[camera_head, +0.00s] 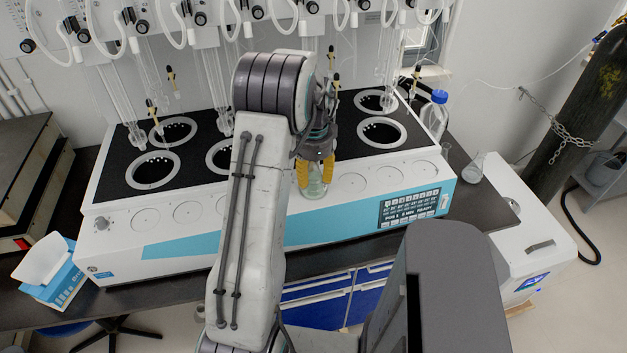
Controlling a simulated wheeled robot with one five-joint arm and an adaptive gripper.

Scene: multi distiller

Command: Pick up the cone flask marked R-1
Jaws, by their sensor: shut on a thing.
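My gripper (316,171) has yellow fingertips and is shut on a small clear glass flask (315,188). The flask looks upright, in front of the distiller's top surface near its front edge. I cannot read a mark on it, and its neck is hidden by the fingers. Another clear conical flask (473,168) stands on the dark bench to the right of the distiller. No mark is readable on that one either.
The white and blue multi distiller (300,222) has round heating wells and glass tubes above. A blue-capped bottle (435,115) stands behind its right end. A gas cylinder (590,100) is chained at right.

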